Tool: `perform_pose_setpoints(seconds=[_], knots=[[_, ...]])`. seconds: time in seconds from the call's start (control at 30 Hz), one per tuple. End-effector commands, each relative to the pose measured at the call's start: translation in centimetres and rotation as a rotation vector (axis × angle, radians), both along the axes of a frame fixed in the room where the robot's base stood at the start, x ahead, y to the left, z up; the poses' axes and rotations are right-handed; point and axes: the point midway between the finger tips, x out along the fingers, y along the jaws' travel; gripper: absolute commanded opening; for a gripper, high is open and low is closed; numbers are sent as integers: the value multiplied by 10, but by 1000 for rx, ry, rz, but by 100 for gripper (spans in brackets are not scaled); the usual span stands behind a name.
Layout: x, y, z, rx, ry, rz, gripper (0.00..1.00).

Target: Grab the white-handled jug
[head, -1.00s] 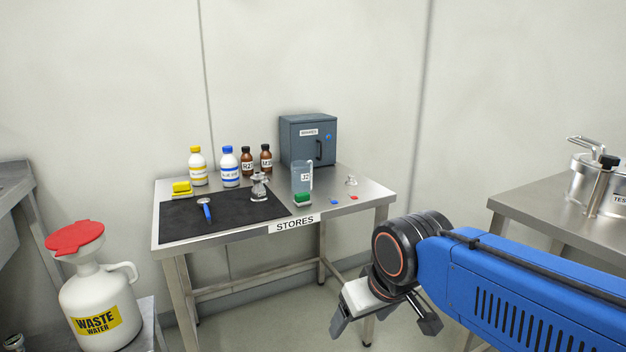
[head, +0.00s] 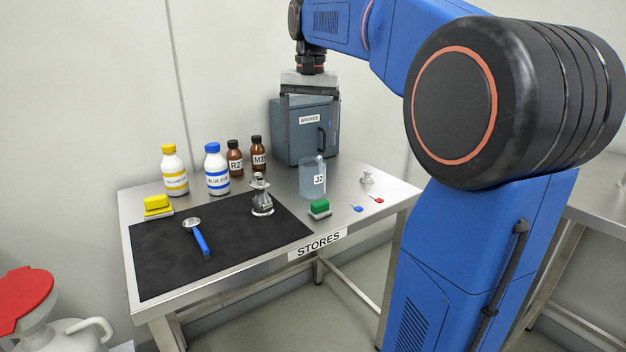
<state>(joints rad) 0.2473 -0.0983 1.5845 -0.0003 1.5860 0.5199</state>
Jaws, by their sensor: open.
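A clear, bluish jug (head: 311,182) labelled J2 stands upright on the steel STORES table (head: 345,222), behind the green block. A pale part that looks like its handle shows at its upper right. Whether the handle is truly white is hard to tell. My gripper (head: 311,98) hangs above the table, higher in the picture than the jug and in front of the grey cabinet. Its fingers point down, apart and empty. It does not touch the jug.
A grey cabinet (head: 300,140) stands at the back. Brown bottles (head: 235,162), a blue-capped bottle (head: 217,172) and a yellow-capped bottle (head: 174,172) are left. A glass vessel (head: 261,198) and a blue-handled spoon (head: 199,238) are on the black mat (head: 175,275). A green block (head: 319,207) sits close before the jug.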

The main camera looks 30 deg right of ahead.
Motion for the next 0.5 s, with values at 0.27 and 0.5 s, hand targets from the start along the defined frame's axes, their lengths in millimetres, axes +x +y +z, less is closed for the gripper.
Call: perform_pose_setpoints(seconds=[0.27, 0.5], knots=[[41, -35, 20, 19, 56, -135, 82], [46, -40, 9, 23, 68, -157, 82]])
